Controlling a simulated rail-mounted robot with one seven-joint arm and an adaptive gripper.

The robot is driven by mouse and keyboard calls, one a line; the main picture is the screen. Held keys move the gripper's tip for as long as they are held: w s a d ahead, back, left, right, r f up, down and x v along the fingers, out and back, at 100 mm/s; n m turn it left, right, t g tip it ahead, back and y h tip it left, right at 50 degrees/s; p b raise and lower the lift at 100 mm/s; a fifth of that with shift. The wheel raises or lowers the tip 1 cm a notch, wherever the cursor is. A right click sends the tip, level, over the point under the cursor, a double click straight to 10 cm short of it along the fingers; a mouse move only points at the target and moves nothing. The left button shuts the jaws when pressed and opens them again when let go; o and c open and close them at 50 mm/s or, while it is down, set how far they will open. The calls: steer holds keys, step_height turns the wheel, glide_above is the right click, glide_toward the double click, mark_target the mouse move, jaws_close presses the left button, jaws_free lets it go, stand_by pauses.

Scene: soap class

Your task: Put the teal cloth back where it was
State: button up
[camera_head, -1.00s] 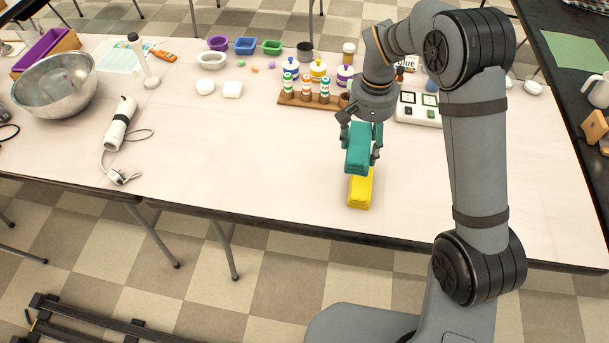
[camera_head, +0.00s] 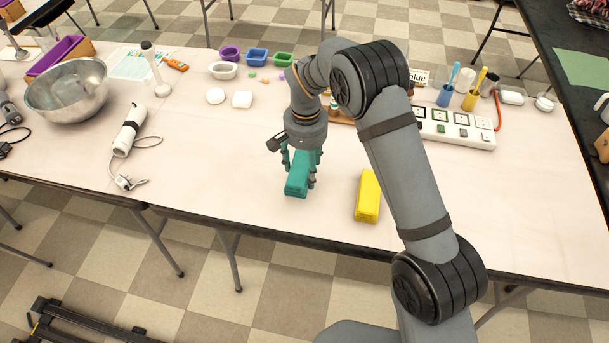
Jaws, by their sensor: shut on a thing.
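The teal cloth (camera_head: 297,184) is a folded block in the head view, near the middle of the white table. My gripper (camera_head: 301,168) points down over it and is shut on it, with fingers on both sides. I cannot tell whether the cloth touches the table or hangs just above it. The yellow cloth (camera_head: 368,197) is a similar folded block. It lies on the table to the right of the teal cloth, with a clear gap between them.
The white table (camera_head: 215,185) is bare left of the teal cloth. A hand blender (camera_head: 129,130) and a metal bowl (camera_head: 67,90) are at left. White soap pieces (camera_head: 242,99) lie behind. A white sample board (camera_head: 458,128) and cups stand at back right. My arm hides part of the back.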

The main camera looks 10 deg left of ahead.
mark_target(305, 165)
steer(key=shift+s+a+f+p, duration=0.1)
steer(key=shift+f+p, duration=0.2)
steer(key=shift+f, duration=1.8)
steer(key=shift+f, duration=0.2)
steer(key=o, duration=1.2)
steer(key=shift+r, duration=0.15)
step_height(305, 165, up, 12)
steer(key=shift+r, duration=0.1)
